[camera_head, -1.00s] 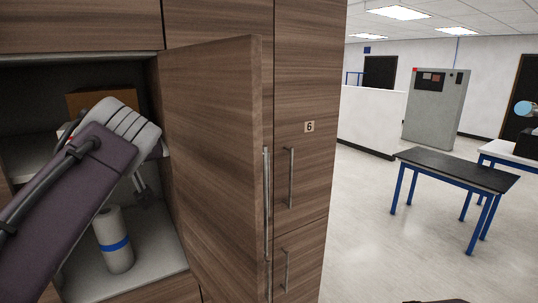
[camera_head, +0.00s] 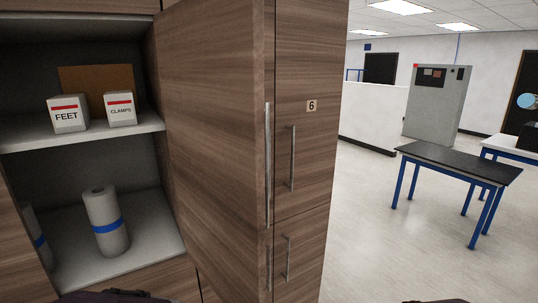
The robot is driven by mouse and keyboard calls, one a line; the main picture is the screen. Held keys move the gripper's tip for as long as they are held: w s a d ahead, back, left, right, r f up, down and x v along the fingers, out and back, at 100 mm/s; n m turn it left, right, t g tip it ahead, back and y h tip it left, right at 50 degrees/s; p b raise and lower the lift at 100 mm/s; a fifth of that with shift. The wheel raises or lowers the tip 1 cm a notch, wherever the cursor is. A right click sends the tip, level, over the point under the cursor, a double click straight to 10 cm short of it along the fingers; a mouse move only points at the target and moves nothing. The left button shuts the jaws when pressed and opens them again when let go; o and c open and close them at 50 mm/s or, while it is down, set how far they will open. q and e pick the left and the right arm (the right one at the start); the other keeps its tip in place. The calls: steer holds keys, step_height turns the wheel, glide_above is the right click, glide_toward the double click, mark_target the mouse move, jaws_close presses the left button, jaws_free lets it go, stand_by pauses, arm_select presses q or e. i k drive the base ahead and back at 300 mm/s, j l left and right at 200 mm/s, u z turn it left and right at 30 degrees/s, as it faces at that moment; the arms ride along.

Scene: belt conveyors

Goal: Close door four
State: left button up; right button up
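A wood-grain cabinet door (camera_head: 212,130) stands open, swung out toward me, with a long vertical metal handle (camera_head: 267,165) near its free edge. Its number is not visible. Behind it is the open cabinet with a grey shelf (camera_head: 84,134). A dark piece of my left arm shows at the bottom edge of the head view, but its gripper is out of view. My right gripper is not in view either.
The shelf holds a FEET box (camera_head: 67,114), a CLAMPS box (camera_head: 121,109) and a brown board (camera_head: 97,78). Below stands a white roll (camera_head: 105,222) with a blue band. A closed door labelled 6 (camera_head: 311,105) adjoins. Open floor and a black-topped table (camera_head: 460,164) lie right.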

mark_target(211, 53)
steer(key=i+l+u, duration=0.2)
steer(key=u, duration=0.2)
steer(key=i+l+u, duration=0.1)
steer(key=l+u, duration=0.3)
steer(key=i+l+u, duration=0.1)
steer(key=l+u, duration=0.2)
steer(key=u, duration=0.15)
steer(key=l+u, duration=0.8)
steer(key=k+l+u, duration=0.15)
steer(key=l, duration=0.25)
steer(key=k+l+u, duration=0.1)
steer(key=l+u, duration=0.15)
steer(key=l, duration=0.2)
steer(key=k+l+u, duration=0.2)
steer(key=l, duration=0.2)
steer(key=k+l+u, duration=0.25)
steer(key=l, duration=0.15)
steer(key=i, duration=0.1)
